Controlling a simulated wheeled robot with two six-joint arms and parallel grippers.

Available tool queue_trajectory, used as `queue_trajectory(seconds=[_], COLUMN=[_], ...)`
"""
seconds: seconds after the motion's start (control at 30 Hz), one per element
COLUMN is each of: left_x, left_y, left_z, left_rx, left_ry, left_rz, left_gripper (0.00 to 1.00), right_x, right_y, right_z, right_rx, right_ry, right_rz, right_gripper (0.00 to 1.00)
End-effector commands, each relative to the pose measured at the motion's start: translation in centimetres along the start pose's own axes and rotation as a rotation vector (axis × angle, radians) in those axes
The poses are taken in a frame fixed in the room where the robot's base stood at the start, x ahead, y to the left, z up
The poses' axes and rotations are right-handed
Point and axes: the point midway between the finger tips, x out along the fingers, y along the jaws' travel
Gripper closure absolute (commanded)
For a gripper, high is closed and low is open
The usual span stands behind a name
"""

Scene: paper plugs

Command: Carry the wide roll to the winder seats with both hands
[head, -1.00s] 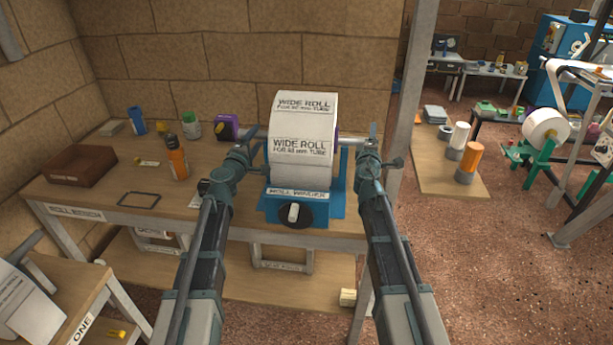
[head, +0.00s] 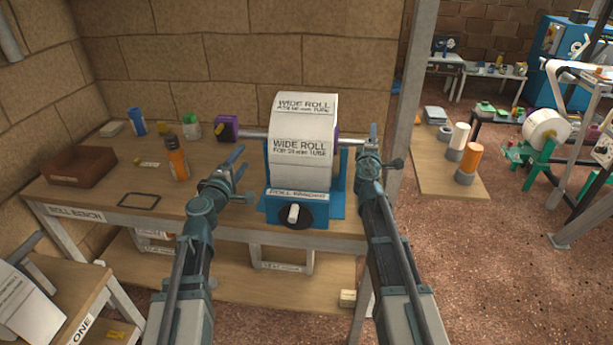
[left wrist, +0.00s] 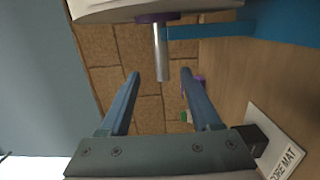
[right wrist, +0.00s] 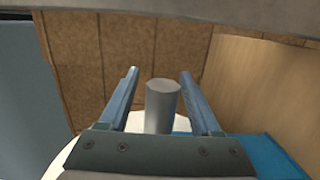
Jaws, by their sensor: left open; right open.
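The wide roll (head: 304,135), white with printed labels, sits on the blue roll winder (head: 340,195) on the bench. A metal bar (head: 255,136) sticks out of its left side, and the bar's right part (head: 350,142) shows by my right gripper. My left gripper (head: 243,176) is open and empty, left of the roll. In the left wrist view, the bar end (left wrist: 160,55) lies just beyond its fingertips. My right gripper (head: 382,147) is open at the roll's right side. In the right wrist view, the bar (right wrist: 162,106) stands between its fingers. The winder seats are mostly hidden.
On the bench (head: 110,208) left of my left gripper stand an orange bottle (head: 177,165), a brown box (head: 83,166) and a dark frame (head: 140,201). A purple item (head: 227,127) stands behind the bar. A grey post (head: 407,110) rises right of the bench.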

Motion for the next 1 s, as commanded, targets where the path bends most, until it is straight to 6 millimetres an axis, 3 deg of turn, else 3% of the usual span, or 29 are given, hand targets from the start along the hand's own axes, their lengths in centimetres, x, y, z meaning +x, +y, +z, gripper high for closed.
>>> queue_trajectory(seconds=[0.27, 0.47, 1.0], left_x=[-0.8, -0.8, -0.8], left_y=[0.0, 0.0, 0.0], left_z=[0.0, 0.0, 0.0], left_rx=[0.0, 0.0, 0.0], left_ry=[-0.001, -0.001, -0.001], left_rz=[0.0, 0.0, 0.0], left_gripper=[0.36, 0.36, 0.36], right_x=[-0.2, -1.8, -11.5], right_y=[0.0, 0.0, 0.0], right_z=[0.0, 0.0, 0.1], right_rx=[0.0, 0.0, 0.0], right_ry=[0.0, 0.001, 0.0], right_rz=[0.0, 0.0, 0.0], right_gripper=[0.35, 0.35, 0.35])
